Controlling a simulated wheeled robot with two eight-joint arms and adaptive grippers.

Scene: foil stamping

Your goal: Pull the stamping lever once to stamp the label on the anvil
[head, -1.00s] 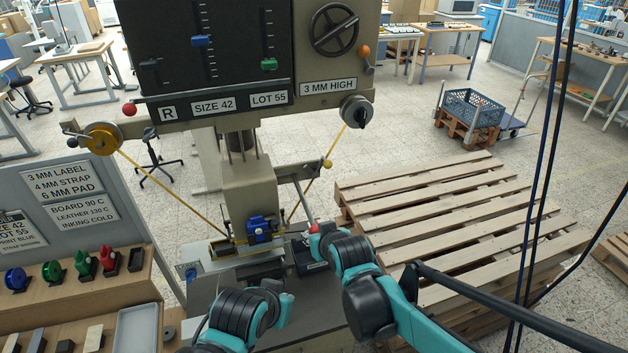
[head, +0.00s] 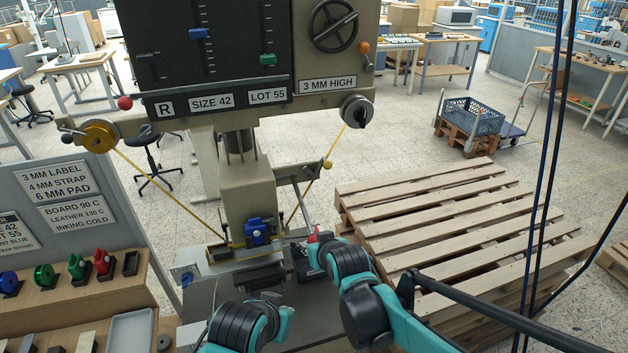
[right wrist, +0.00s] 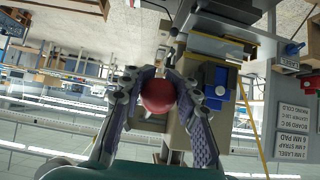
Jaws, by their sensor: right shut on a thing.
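The stamping lever (head: 301,205) is a grey rod on the right side of the press column, sloping down to a red knob (head: 312,238). My right gripper (head: 317,243) is at the lever's lower end. In the right wrist view the red knob (right wrist: 157,96) sits between the fingers of my right gripper (right wrist: 158,100), which are shut on it. The press head carries a blue block (head: 257,232) above the anvil area (head: 250,279). I cannot make out a label on the anvil.
A wooden pallet stack (head: 455,215) stands right of the press. A shelf with coloured stamps (head: 75,267) and a grey tray (head: 131,332) is at the left. A yellow cord (head: 170,195) runs slanting to the press head. Dark cables hang at the right.

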